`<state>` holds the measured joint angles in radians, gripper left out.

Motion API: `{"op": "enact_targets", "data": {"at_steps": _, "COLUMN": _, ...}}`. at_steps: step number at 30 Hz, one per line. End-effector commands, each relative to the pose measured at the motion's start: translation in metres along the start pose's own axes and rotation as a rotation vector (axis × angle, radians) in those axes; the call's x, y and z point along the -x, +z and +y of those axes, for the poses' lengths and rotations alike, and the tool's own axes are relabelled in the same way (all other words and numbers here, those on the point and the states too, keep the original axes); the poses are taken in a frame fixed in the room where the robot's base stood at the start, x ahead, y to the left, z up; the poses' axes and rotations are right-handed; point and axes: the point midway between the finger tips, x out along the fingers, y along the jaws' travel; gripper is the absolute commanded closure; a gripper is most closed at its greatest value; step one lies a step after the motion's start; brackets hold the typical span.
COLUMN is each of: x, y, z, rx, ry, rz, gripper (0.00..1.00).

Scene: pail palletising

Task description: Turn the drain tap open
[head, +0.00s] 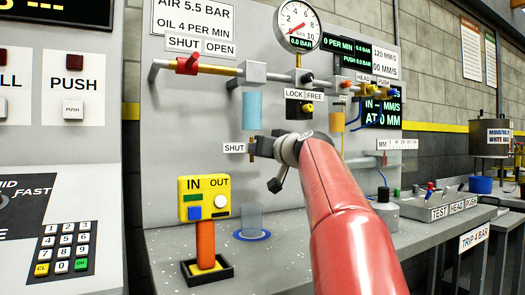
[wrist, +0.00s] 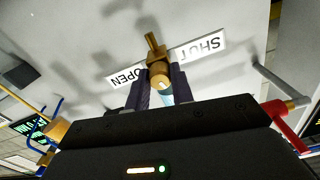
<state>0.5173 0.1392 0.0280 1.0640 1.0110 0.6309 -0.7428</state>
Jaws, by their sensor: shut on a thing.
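The drain tap is a small brass fitting (wrist: 159,70) on the grey panel, between an OPEN label (wrist: 127,77) and a SHUT label (wrist: 199,48) in the wrist view. A brass stub on it points to the picture's top, between the labels. My gripper (wrist: 161,87) has a dark finger on each side of the tap and is shut on it. In the head view my gripper (head: 256,148) is against the panel under the light-blue bowl (head: 252,110), beside the SHUT label (head: 234,147). My gripper and arm hide the OPEN label there.
A red-handled valve (head: 187,63) and pipe run above. A gauge (head: 298,26) and a LOCK/FREE switch (head: 300,107) are upper right. A yellow IN/OUT box (head: 204,198) stands on the bench, with a clear cup (head: 252,221) below the tap.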

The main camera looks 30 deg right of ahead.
Motion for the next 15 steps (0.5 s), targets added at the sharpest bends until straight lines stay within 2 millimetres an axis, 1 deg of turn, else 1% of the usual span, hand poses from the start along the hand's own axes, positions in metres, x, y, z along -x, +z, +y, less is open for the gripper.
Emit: {"op": "enact_targets", "data": {"at_steps": 15, "x": -0.0002, "y": -0.0004, "z": 0.0002, "rx": -0.493, "ry": 0.0, "rz": -0.001, "gripper": 1.0}}
